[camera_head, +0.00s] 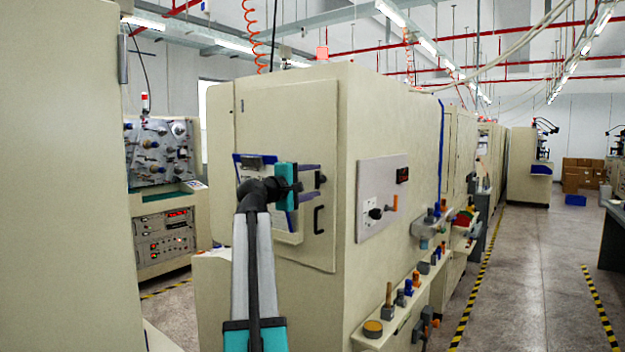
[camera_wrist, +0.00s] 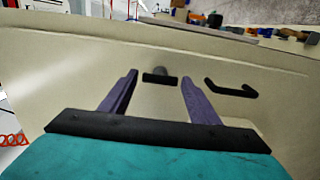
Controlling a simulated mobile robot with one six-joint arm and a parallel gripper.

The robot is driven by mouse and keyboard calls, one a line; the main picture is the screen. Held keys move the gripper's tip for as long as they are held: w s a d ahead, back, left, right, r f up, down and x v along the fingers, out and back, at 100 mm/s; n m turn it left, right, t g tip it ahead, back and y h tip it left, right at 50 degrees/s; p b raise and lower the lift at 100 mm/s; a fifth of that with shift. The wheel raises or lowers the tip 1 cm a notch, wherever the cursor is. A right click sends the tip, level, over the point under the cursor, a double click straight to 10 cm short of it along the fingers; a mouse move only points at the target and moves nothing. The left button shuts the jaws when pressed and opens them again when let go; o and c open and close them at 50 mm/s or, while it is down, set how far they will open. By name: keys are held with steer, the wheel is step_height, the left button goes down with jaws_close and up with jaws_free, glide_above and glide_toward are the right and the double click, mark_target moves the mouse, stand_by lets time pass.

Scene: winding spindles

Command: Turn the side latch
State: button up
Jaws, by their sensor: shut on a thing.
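The side latch (camera_wrist: 160,78) is a small black bar with a grey round knob behind it, on the cream door of the machine. It also shows as a dark piece on the door in the head view (camera_head: 321,179). My gripper (camera_wrist: 159,84) has a teal body and two purple fingers, shut on the latch with one finger at each end of the bar. In the head view my gripper (camera_head: 317,181) reaches the door from the left. My arm covers part of the door there.
A black door handle (camera_head: 319,219) sits below the latch; it lies right of the fingers in the wrist view (camera_wrist: 230,89). A grey control panel (camera_head: 381,196) with knobs is on the adjoining side. A ledge (camera_head: 395,325) carries several small parts. An aisle (camera_head: 540,270) lies right.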

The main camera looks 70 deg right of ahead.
steer(key=shift+s, duration=0.1)
steer(key=o, duration=1)
steer(key=shift+o, duration=0.2)
steer(key=shift+a, duration=0.15)
steer(key=shift+w+a+f, duration=0.1)
steer(key=shift+w+a, duration=0.15)
steer(key=shift+a, duration=0.35)
steer(key=b+v, duration=0.3)
steer(key=v, duration=0.9)
steer(key=shift+a, duration=0.1)
